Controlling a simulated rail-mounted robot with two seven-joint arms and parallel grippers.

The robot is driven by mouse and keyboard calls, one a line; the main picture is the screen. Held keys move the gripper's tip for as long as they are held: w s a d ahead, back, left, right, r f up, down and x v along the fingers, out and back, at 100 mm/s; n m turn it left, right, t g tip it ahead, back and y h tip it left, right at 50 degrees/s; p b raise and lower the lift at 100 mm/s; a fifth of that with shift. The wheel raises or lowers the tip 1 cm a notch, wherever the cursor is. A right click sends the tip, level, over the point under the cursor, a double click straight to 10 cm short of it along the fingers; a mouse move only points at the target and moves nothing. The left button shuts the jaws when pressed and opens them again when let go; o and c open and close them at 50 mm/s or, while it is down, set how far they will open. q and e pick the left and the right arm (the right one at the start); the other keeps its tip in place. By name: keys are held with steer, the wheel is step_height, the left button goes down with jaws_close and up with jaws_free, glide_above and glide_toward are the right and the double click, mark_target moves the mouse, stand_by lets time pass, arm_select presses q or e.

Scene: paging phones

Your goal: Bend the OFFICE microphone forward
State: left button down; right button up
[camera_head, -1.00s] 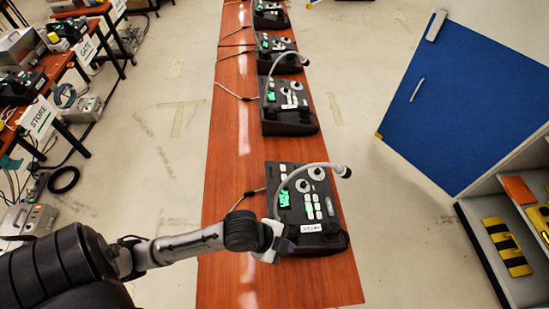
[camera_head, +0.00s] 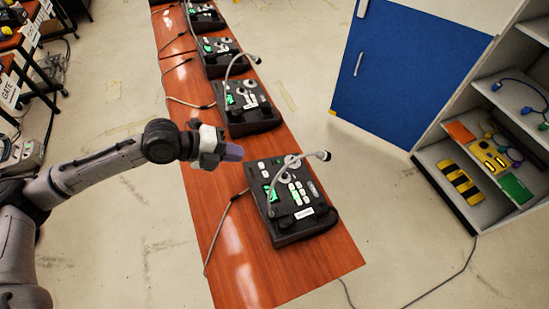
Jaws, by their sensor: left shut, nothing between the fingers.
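Several black desk phones with gooseneck microphones stand in a row on a long reddish wooden table (camera_head: 225,265). The nearest phone (camera_head: 290,228) has a white label whose text is too small to read, so I cannot tell which one is OFFICE. Its grey microphone (camera_head: 323,156) arches up and over to the right. A second phone (camera_head: 247,120) with a raised microphone (camera_head: 254,59) stands behind it. My left gripper (camera_head: 233,152) is shut and empty, between these two phones at their left, apart from both microphones. My right gripper is not in view.
A cabinet with a blue door (camera_head: 405,75) and shelves holding coloured items stands at right. More phones (camera_head: 222,58) line the table farther back. Desks with devices and a GATE sign (camera_head: 9,93) stand at far left. Cables hang off the table's left side.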

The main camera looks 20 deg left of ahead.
arm_select(q)
steer(key=shift+w+d, duration=0.1)
stand_by(0.3)
steer(key=p, duration=0.5)
glide_toward(290, 162)
steer(key=x, duration=0.6)
steer(key=shift+w+r, duration=0.1)
steer(key=shift+r, duration=0.1)
steer(key=shift+x, duration=0.8)
steer(key=shift+f, duration=0.15)
